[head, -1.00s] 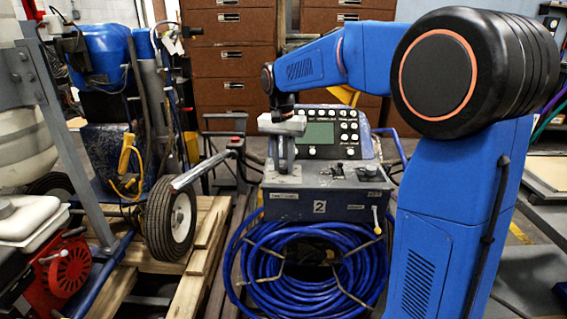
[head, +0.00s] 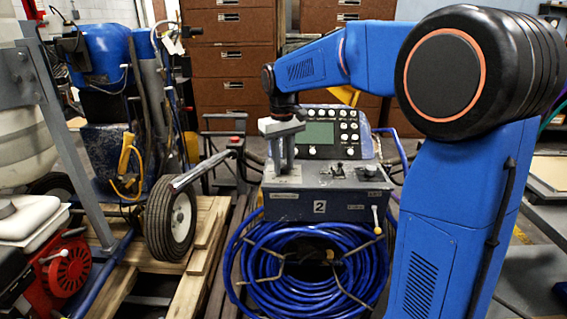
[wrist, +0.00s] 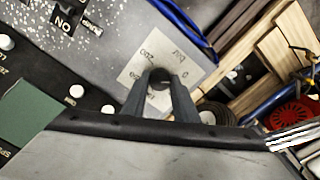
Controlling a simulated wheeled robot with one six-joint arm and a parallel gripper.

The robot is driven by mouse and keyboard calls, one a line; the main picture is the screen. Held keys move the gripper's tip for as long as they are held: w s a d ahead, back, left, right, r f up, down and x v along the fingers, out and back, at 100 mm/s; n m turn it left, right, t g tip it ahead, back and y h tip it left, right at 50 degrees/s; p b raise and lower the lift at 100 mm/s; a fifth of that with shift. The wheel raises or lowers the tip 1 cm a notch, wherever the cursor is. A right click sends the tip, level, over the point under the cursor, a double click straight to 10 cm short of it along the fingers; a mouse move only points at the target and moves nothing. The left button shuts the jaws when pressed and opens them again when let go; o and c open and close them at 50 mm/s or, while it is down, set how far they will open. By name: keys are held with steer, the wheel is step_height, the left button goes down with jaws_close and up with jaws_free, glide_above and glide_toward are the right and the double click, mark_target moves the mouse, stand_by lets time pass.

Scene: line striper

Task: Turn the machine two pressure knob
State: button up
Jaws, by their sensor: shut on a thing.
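Machine two (head: 283,205) is a grey box marked with a "2", with a control panel (head: 318,134) behind its top face. My gripper (head: 281,170) points down onto the left part of the machine's top. In the wrist view my gripper's two fingers (wrist: 160,92) are shut on the knob, one on each side. In the head view the fingers hide the knob.
A coiled blue hose (head: 305,268) hangs on the machine's front. A wheeled blue machine (head: 105,140) stands on a wooden pallet (head: 205,240) at the left. Brown drawers (head: 232,60) stand behind.

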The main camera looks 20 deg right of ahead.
mark_target(282, 167)
steer(key=shift+n, duration=0.6)
steer(key=o, duration=1.1)
steer(key=shift+c, duration=0.2)
step_height(282, 167, up, 17)
steer(key=shift+a+r, duration=0.2)
steer(key=shift+a, duration=0.05)
steer(key=shift+s, duration=0.1)
